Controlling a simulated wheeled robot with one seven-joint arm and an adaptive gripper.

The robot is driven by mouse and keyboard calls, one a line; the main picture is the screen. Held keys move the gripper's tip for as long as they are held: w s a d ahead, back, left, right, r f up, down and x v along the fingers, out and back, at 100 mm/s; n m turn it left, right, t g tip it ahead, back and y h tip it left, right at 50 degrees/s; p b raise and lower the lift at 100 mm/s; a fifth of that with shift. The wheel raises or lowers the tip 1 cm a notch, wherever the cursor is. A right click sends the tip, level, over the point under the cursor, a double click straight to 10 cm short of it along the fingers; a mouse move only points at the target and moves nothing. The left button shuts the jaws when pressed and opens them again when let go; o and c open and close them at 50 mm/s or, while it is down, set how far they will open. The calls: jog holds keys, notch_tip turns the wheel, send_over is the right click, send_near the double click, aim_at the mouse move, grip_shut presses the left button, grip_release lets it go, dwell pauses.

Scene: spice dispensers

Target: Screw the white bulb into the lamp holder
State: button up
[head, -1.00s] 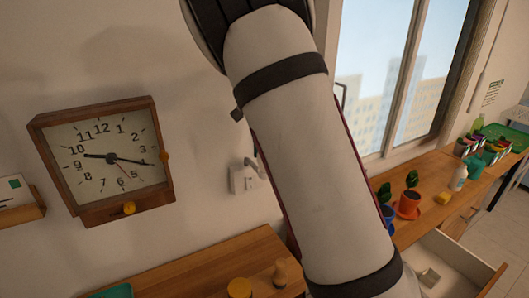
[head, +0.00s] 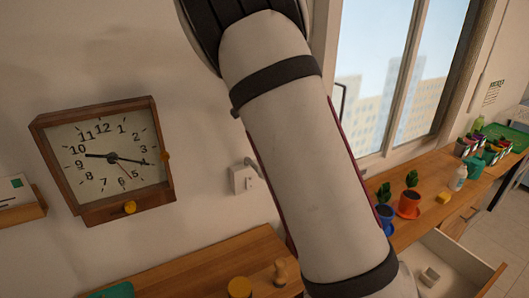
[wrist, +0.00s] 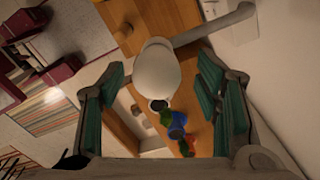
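In the wrist view, a smooth white rounded body (wrist: 157,68), which looks like the bulb, lies between the lines of my two fingers. A pale lamp arm (wrist: 215,26) runs from the wall to its upper end; I cannot tell how the two join or where the socket is. My gripper (wrist: 161,70) is open, its green-padded fingers apart on both sides, with a visible gap to the white body on each side. In the head view my arm hides my gripper and most of the lamp; only the wall plate (head: 242,179) and a short piece of its arm show.
A wooden counter (head: 215,262) runs along the wall, with a yellow-topped jar (head: 240,288) at its front. Blue (head: 386,219) and orange (head: 408,205) plant pots stand to the right, near an open drawer (head: 455,265). A clock (head: 105,160) hangs at left.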

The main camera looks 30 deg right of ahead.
notch_tip(320, 180, up, 12)
dwell(0.7)
